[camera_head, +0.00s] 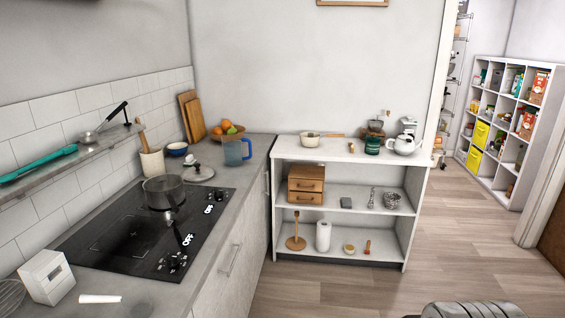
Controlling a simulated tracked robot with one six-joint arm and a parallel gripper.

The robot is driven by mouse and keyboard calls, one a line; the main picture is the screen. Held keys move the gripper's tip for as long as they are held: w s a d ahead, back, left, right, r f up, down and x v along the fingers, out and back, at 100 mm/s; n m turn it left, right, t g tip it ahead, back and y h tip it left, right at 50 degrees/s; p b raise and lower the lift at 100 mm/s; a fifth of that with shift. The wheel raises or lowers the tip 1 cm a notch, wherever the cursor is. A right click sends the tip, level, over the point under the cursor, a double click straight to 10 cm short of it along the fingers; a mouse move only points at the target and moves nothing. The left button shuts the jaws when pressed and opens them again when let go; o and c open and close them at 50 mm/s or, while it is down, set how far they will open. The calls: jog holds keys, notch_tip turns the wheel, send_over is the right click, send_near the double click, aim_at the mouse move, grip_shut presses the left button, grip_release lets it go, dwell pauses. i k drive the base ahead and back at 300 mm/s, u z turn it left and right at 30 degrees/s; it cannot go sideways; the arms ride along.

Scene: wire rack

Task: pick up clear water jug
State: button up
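A see-through blue jug (233,152) stands upright on the grey counter (256,152), near its far right corner. Its handle is on the right side, facing the white shelf unit. It is the only thing here that looks like a clear water jug. A rounded dark grey part of my own body shows at the bottom edge, right of centre. My gripper is not seen in this view.
A bowl of fruit (227,130) sits behind the jug, and a pot lid (198,173) lies to its left. A pot (163,191) stands on the black cooktop (118,240). A white shelf unit (345,152) adjoins the counter. The wooden floor (440,255) is clear.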

aim_at(232, 144)
jog(key=i, duration=3.7)
jog(key=u, duration=1.4)
